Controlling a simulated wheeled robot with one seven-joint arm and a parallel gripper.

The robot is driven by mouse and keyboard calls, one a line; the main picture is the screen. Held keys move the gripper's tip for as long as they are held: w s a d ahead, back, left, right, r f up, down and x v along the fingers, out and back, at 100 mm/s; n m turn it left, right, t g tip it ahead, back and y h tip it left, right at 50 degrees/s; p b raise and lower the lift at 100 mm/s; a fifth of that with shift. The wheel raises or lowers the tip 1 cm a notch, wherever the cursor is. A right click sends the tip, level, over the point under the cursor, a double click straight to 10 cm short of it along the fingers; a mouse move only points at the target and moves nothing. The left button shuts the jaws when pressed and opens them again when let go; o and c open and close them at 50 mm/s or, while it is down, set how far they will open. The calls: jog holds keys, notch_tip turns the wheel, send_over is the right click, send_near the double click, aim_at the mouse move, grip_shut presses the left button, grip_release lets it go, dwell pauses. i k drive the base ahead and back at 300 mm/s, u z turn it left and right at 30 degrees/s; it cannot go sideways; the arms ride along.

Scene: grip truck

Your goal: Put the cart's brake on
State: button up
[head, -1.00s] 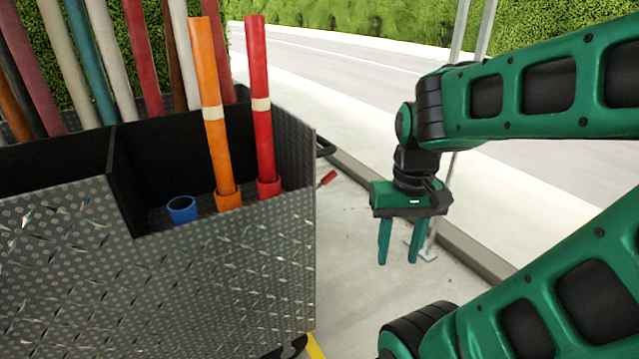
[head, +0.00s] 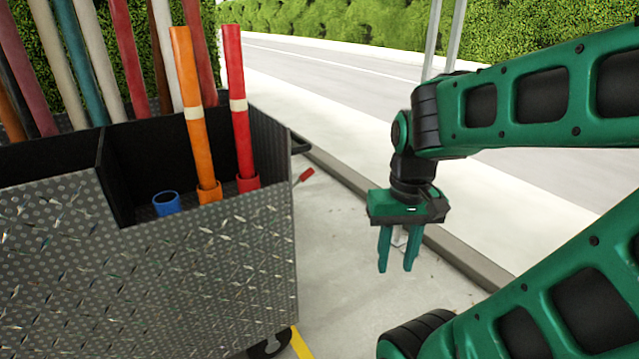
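The cart (head: 150,280), a dark diamond-plate metal box, fills the left of the head view. A small red-tipped lever (head: 305,174) shows past its right edge, low and toward the kerb; I cannot tell for sure that it is the brake. A black wheel (head: 270,346) shows partly under the cart's near right corner. My gripper (head: 397,268) hangs pointing down to the right of the cart, apart from it and from the lever. Its two green fingers are spread with nothing between them.
An orange tube (head: 196,115), a red tube (head: 239,115) and a blue socket (head: 166,203) are in the cart's bin. A black handle (head: 300,143) juts from its right side. A yellow strip (head: 301,345) lies by the wheel. The pavement (head: 345,270) between cart and kerb (head: 465,264) is clear.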

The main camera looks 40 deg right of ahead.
aim_at(306, 174)
jog(key=u, duration=0.05)
jog(key=k, duration=1)
jog(key=z, duration=0.35)
jog(key=i, duration=0.5)
jog(key=z, duration=0.8)
jog(key=i, duration=1)
jog(key=u, duration=0.45)
jog(key=i, duration=0.7)
jog(key=u, duration=0.55)
